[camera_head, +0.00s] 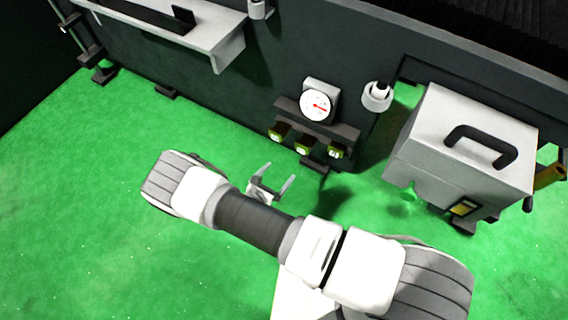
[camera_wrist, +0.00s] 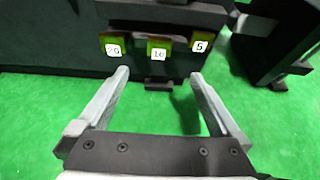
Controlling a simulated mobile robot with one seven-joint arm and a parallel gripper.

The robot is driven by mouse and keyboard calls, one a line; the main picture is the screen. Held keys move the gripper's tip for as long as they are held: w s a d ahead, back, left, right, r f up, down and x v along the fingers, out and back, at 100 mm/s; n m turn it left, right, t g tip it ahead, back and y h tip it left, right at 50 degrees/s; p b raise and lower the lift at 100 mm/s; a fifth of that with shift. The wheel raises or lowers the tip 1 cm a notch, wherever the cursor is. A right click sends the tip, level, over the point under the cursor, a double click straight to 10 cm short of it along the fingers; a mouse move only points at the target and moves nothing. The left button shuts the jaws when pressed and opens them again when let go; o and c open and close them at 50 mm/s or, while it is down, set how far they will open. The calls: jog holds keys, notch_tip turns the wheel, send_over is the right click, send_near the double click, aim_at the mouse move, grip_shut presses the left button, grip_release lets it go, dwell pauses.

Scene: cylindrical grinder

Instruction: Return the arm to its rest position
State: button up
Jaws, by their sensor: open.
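My gripper (camera_head: 273,179) is open and empty in the head view, with its two fingers apart over the green floor, in front of the machine's gauge panel. In the wrist view my gripper (camera_wrist: 160,84) shows both grey fingers spread, with nothing between them but green floor and a small dark foot of the machine. My arm reaches from the lower right of the head view and bends above the floor. The fingers look apart from the machine in both views.
A dial gauge (camera_head: 316,105) sits above a dark shelf with three numbered blocks (camera_wrist: 158,50). A grey box with a black handle (camera_head: 465,150) stands at right. A white ledge (camera_head: 205,35) juts out at upper left. The green floor (camera_head: 80,200) at left is clear.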

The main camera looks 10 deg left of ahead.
jog(key=shift+s+a+r, duration=0.15)
jog(key=shift+s+r, duration=0.05)
jog(key=shift+s, duration=0.2)
jog(key=w+d+r+m+g+h, duration=0.25)
jog(key=r+m, duration=0.25)
jog(key=r, duration=0.4)
jog(key=w+d+r+m+g+h, duration=0.2)
jog(key=w+r+m, duration=0.25)
jog(key=r, duration=0.45)
jog(key=s+d+r+m+g+y, duration=0.1)
jog(key=d+r+m+g, duration=0.1)
jog(key=d+r+m, duration=0.4)
jog(key=s+d+r+m+g, duration=0.1)
jog(key=d+r+m+g, duration=0.2)
jog(key=r, duration=0.6)
jog(key=s+d+r+m+t+y, duration=0.1)
jog(key=s+d+r+m+y, duration=0.3)
jog(key=s+d+r+m, duration=0.45)
jog(key=s+d+r+m+t+y, duration=0.25)
jog(key=s+r+m+y, duration=0.2)
jog(key=s+r, duration=0.5)
notch_tip(320, 180, up, 21)
jog(key=w+g+p, duration=0.1)
jog(key=p, duration=1.8)
jog(key=shift+w, duration=0.15)
